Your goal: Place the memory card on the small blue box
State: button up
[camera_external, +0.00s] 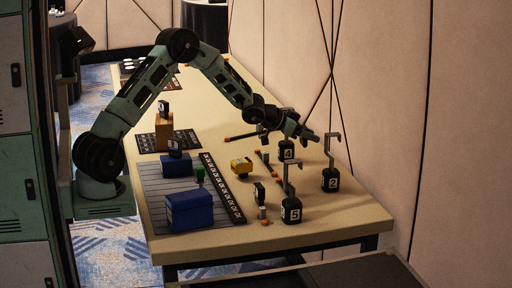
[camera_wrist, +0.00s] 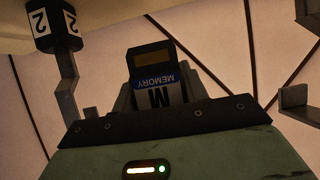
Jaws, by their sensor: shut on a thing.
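The memory card (camera_wrist: 150,60), dark with a blue-and-white "MEMORY" label, stands between the fingers of my gripper (camera_wrist: 158,92) in the wrist view. My gripper is shut on it. In the external view my gripper (camera_external: 312,136) is at the right side of the table, above the surface and near the hooked weights. The card cannot be made out there. The small blue box (camera_external: 177,167) sits on the grey mat at the left of the table, well away from my gripper. A small dark item (camera_external: 174,149) shows at its top; I cannot tell exactly how it rests.
A larger blue box (camera_external: 190,212) stands at the front left, with a green-topped item (camera_external: 200,175) behind it. A yellow object (camera_external: 241,167) is mid-table. Hooked weights marked 2 (camera_external: 330,181), 4 (camera_external: 286,150) and 5 (camera_external: 291,211) stand at right.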

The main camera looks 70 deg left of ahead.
jog(key=s+d+m+h+p, duration=0.1)
jog(key=s+d+h+p, duration=0.1)
jog(key=s+p, duration=0.1)
jog(key=s+d+f+m+g+h+p, duration=0.1)
jog(key=s+d+m+h+p, duration=0.1)
jog(key=s+d+p, duration=0.1)
jog(key=s+d+f+m+h+p, duration=0.1)
jog(key=s+d+m+p, duration=0.1)
jog(key=s+d, duration=0.1)
jog(key=shift+s+f+g+h+p, duration=0.1)
jog(key=shift+s+g+h+p, duration=0.25)
jog(key=shift+s, duration=0.5)
notch_tip(320, 180, up, 12)
jog(key=m+g+h+p, duration=0.7)
jog(key=m+g+p, duration=0.4)
jog(key=p, duration=0.5)
send_over(190, 197)
jog(key=m, duration=0.1)
jog(key=shift+t+y, duration=0.35)
jog(key=shift+t, duration=0.1)
jog(key=shift+f+p, duration=0.4)
jog(key=shift+f, duration=4.25)
jog(key=shift+f, duration=0.1)
jog(key=o, duration=1)
jog(key=shift+c, duration=0.2)
